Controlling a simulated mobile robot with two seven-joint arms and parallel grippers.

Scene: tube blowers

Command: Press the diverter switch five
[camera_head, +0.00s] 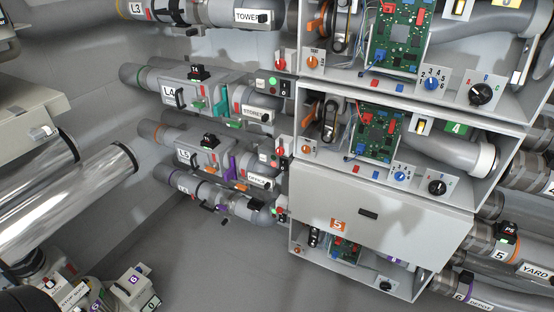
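No part in view can be surely told as diverter switch five. An orange label 5 (338,224) is on the closed grey cabinet door (400,215) at centre right. A pipe marked 5 (498,254) and YARD runs at the lower right, with a small black part (507,230) tagged in red on top. At the bottom left is a grey box (132,284) with a purple label 6. Beside it a panel (75,293) seems to read STOP RUN; it is cut off by the frame edge. Neither of my grippers is in view.
Open cabinets (385,85) with circuit boards, knobs and small switches stand above the closed door. Several pipes with valves (205,95) line the wall at centre left. The grey floor (215,270) at bottom centre is clear.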

